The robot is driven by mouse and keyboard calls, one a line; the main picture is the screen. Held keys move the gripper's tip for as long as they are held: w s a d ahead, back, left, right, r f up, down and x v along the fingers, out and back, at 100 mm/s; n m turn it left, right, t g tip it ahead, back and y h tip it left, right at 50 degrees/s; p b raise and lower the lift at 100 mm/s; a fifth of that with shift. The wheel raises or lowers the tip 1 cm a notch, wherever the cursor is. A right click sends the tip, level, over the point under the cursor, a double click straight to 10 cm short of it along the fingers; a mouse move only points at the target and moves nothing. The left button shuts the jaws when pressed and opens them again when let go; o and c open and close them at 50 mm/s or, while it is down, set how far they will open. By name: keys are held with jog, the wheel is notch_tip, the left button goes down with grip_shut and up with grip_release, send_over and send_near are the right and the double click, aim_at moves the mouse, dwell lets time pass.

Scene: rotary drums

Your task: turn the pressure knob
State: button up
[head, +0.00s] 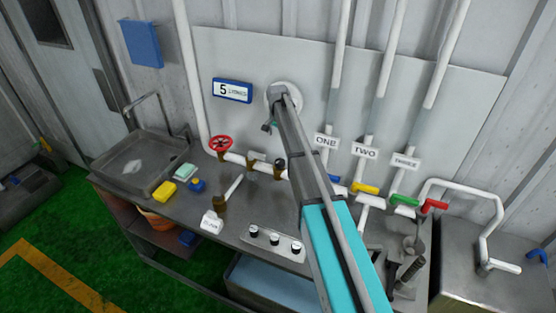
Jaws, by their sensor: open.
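No label reading "pressure" can be made out, so I cannot tell which control is the pressure knob. A panel (262,237) on the bench's front has three dark knobs with pale tops: left knob (254,231), middle knob (274,239), right knob (296,247). A black-topped knob (279,164) and a red handwheel (220,144) sit on the white pipe behind. My arm reaches up across the bench toward the back wall. My gripper (268,126) is small at its far end, open, in front of the wall and apart from the knobs.
A sink (142,160) is at left, with a yellow sponge (164,191) nearby. Pipes labelled ONE, TWO and a third have blue, yellow and green handles (404,200). A red handle (434,204) is at right. A "5" sign (232,90) hangs behind.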

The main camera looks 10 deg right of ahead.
aim_at(279, 161)
jog(key=shift+f, duration=0.2)
dwell(0.3)
jog(key=f+b, duration=0.6)
jog(key=b, duration=0.1)
jog(key=f+b, duration=0.6)
jog(key=f, duration=0.1)
jog(key=shift+s+d+f+b, duration=0.15)
jog(key=shift+d+f+b, duration=0.05)
jog(key=shift+b, duration=0.2)
dwell(0.5)
jog(key=c, duration=1)
jog(key=shift+a, duration=0.3)
jog(key=shift+c, duration=0.7)
jog(key=shift+d, duration=0.2)
